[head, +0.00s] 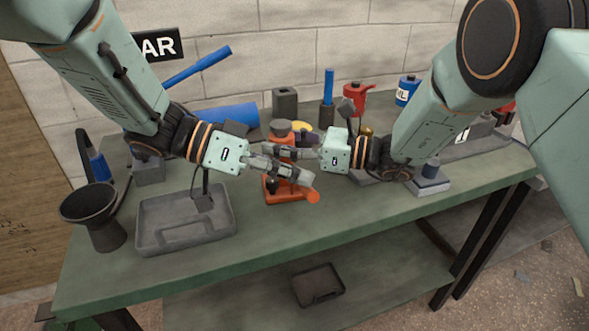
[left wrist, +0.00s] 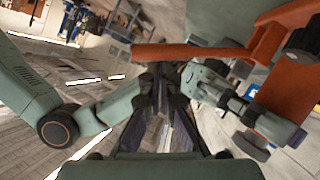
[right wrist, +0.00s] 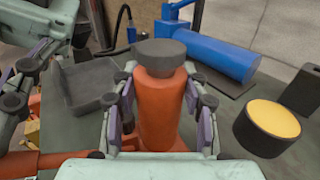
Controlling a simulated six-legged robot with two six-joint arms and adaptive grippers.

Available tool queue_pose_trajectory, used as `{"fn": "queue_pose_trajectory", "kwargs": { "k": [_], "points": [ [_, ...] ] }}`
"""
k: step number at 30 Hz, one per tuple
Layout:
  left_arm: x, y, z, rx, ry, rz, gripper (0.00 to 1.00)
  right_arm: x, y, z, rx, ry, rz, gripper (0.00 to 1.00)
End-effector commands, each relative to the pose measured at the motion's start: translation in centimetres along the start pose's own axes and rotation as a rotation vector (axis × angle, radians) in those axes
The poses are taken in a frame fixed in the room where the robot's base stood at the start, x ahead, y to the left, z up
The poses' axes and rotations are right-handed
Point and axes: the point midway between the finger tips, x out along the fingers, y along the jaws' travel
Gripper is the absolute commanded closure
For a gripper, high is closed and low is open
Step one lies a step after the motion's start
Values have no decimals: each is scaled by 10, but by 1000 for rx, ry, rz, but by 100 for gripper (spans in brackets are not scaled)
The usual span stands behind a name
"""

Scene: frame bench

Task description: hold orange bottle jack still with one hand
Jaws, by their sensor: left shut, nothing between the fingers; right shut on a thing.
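The orange bottle jack (head: 285,192) stands upright on the green bench. Its grey cap also shows in the right wrist view (right wrist: 158,51). My right gripper (head: 268,153) comes in from the right and is shut around the jack's upright orange cylinder (right wrist: 160,115), with a finger on each side. My left gripper (head: 308,178) is shut and empty, in front of the jack, close to the orange tip (head: 313,197) low on its near side. In the left wrist view an orange bar (left wrist: 190,53) runs just beyond the closed fingertips. The left gripper partly hides the jack's body.
A grey tray (head: 175,243) and a black funnel (head: 93,210) stand to the left. A yellow-topped tin (right wrist: 272,124) is near the jack. The front right bench is clear.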

Motion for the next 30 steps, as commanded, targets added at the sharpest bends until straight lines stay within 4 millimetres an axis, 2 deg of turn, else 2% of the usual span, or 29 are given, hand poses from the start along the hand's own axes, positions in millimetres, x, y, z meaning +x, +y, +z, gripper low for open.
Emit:
{"fn": "queue_pose_trajectory", "kwargs": {
  "k": [8, 30],
  "points": [
    [4, 2, 9, -4, -5, 2, 100, 0, -1, 0, 0, -1, -2, 100],
    [23, 2, 50, -5, -6, 3, 100, 0, -1, 1, -1, -1, -2, 100]
  ]
}}
